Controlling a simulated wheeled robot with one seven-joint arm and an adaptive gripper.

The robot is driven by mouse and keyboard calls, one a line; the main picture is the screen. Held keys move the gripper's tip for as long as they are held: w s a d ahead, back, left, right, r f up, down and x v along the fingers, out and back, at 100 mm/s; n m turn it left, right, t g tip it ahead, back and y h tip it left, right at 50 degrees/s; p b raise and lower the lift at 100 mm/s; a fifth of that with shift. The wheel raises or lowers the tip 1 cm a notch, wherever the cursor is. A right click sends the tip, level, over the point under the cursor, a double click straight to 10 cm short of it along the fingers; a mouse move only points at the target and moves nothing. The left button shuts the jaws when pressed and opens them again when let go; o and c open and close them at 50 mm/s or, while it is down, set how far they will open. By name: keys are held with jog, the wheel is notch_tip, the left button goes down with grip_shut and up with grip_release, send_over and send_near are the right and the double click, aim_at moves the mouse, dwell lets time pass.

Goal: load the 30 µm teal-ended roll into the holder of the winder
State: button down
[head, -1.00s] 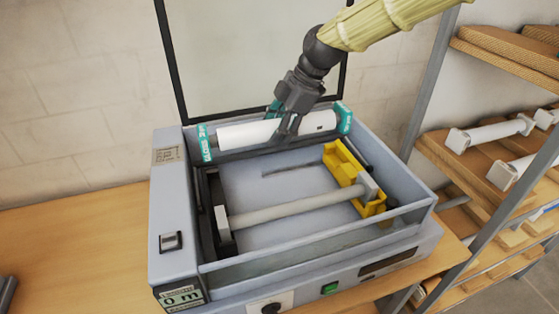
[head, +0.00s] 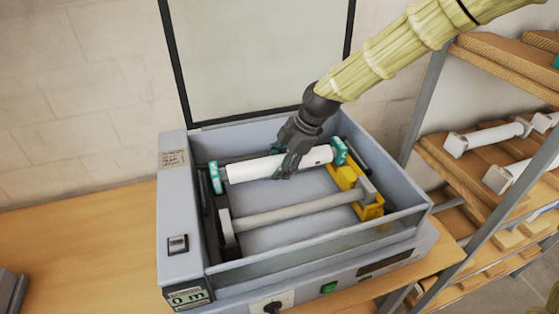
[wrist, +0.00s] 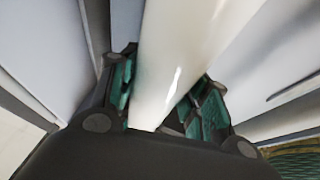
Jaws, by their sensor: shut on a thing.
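My gripper (head: 288,165) is shut on the middle of a white roll with teal ends (head: 250,169). In the wrist view the white roll (wrist: 190,50) passes between the fingers (wrist: 160,100). In the head view the roll lies across the inside of the open winder (head: 300,246), towards the back. Its left teal end is by the dark left support (head: 208,200). Its right teal end is by the back of the yellow holder piece (head: 372,211). I cannot tell whether the ends touch them. The thickness marking is not legible here.
A bare grey bar (head: 290,212) spans the winder in front of the roll. The lid (head: 260,55) stands open behind. A rack (head: 470,185) at the right holds several white rolls (head: 490,137). The wooden table (head: 80,240) is mostly clear at the left.

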jog(key=shift+s, duration=0.1)
jog(key=shift+f+b, duration=0.35)
jog(key=shift+f, duration=0.2)
jog(key=c, duration=0.7)
grip_release()
jog(key=shift+r+p, duration=0.4)
jog(key=shift+r, duration=0.4)
jog(key=shift+d+r+b, duration=0.2)
jog(key=shift+r+b, duration=0.05)
jog(key=shift+b, duration=0.15)
jog(key=b+v, duration=0.3)
jog(key=v, duration=0.8)
